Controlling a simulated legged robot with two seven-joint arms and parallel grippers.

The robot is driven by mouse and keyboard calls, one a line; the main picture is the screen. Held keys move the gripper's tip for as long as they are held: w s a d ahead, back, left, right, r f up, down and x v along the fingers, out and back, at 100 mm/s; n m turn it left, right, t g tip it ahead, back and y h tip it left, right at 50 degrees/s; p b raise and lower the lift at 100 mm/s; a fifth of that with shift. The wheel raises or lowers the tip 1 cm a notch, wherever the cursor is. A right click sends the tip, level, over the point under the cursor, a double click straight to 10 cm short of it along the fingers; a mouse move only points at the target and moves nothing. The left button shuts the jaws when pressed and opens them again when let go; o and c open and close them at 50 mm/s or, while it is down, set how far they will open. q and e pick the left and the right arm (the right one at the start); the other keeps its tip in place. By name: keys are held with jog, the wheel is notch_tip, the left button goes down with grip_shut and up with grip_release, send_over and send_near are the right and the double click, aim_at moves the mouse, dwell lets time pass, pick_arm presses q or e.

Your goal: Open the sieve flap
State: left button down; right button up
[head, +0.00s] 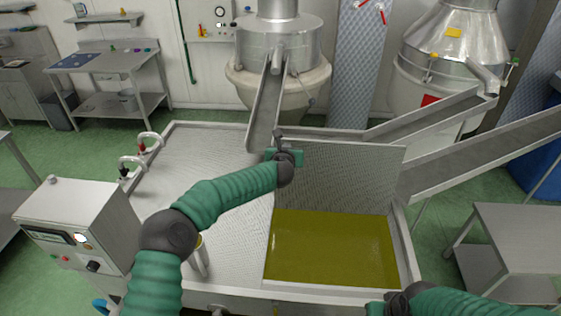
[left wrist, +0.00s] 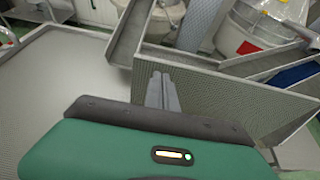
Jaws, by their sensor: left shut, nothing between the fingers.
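The sieve flap (head: 340,175) is a perforated metal panel standing raised, nearly upright, at the back of an opening in the vat's top. Yellow-green liquid (head: 330,245) shows in the opening in front of it. My left gripper (head: 278,140) is at the flap's upper left corner. In the left wrist view its fingers (left wrist: 163,90) are shut together and empty, close to the flap's (left wrist: 215,98) top left edge; I cannot tell if they touch it. My right gripper (head: 378,308) is at the bottom edge of the head view, partly cut off, near the vat's front rim.
The vat's perforated top (head: 205,165) lies left of the opening. A metal chute (head: 265,105) comes down behind the flap, and more chutes (head: 480,150) run at the right. A control box (head: 75,225) stands at the left and a steel table (head: 510,235) at the right.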

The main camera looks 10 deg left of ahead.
pick_arm(q)
jog(key=a+b+v, duration=0.3)
jog(key=b+v, duration=0.3)
jog(key=v, duration=0.7)
jog(key=s+d+f+m+g+h+b, duration=0.1)
jog(key=s+f+m+g+b, duration=0.15)
jog(key=s+f+m, duration=0.6)
jog(key=s+d+f+m+g+h+b, duration=0.15)
jog(key=s+f+m+b, duration=0.25)
jog(key=f+m, duration=0.8)
jog(key=s+a+f+m+g+b, duration=0.2)
jog(key=s+a+f+m, duration=0.2)
jog(key=s, duration=0.4)
jog(key=s+a+f+m+g+y+b, duration=0.1)
jog(key=s+a+f+m+g+b, duration=0.1)
jog(key=s+a+f+m, duration=0.3)
jog(key=s+a+f+m+g+y+b, duration=0.1)
jog(key=s+a+f+m, duration=0.3)
jog(key=s, duration=0.6)
jog(key=shift+s+a+f+m+g+b, duration=0.25)
jog(key=shift+s+f+m+g+b, duration=0.15)
jog(key=shift+f+m+g, duration=0.65)
jog(key=shift+a+r+t+y, duration=0.25)
jog(key=shift+a, duration=0.05)
